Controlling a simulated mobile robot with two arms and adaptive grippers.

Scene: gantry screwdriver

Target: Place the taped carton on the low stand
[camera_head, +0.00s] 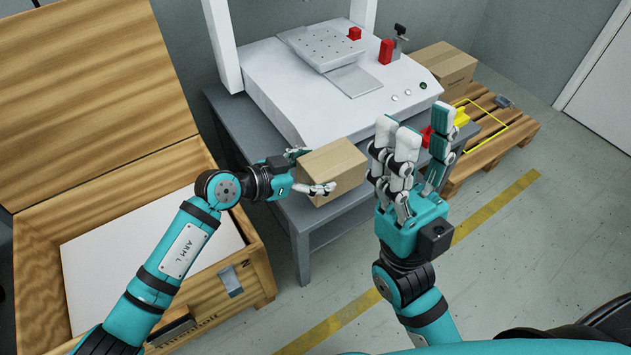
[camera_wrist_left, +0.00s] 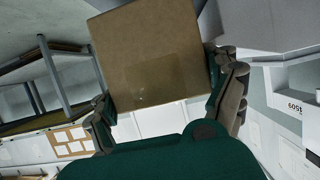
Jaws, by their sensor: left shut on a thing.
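A brown cardboard carton (camera_head: 338,168) is in my left gripper (camera_head: 311,172), in front of the white machine. The fingers are shut on its two sides. In the left wrist view the carton (camera_wrist_left: 150,55) sits between the fingers, with a darker rectangular patch on its face. A low grey stand (camera_head: 305,225) carries the machine; the held carton appears over its front edge, and I cannot tell whether they touch. My right gripper (camera_head: 418,145) is open and empty, fingers pointing up, right of the carton. It hides part of the stand.
A white gantry machine (camera_head: 290,95) with red parts fills most of the stand. A wooden pallet (camera_head: 515,130) with another carton (camera_head: 440,70) and a yellow outline lies at right. An open wooden crate (camera_head: 140,190) stands at left. A yellow line (camera_head: 345,310) crosses the floor.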

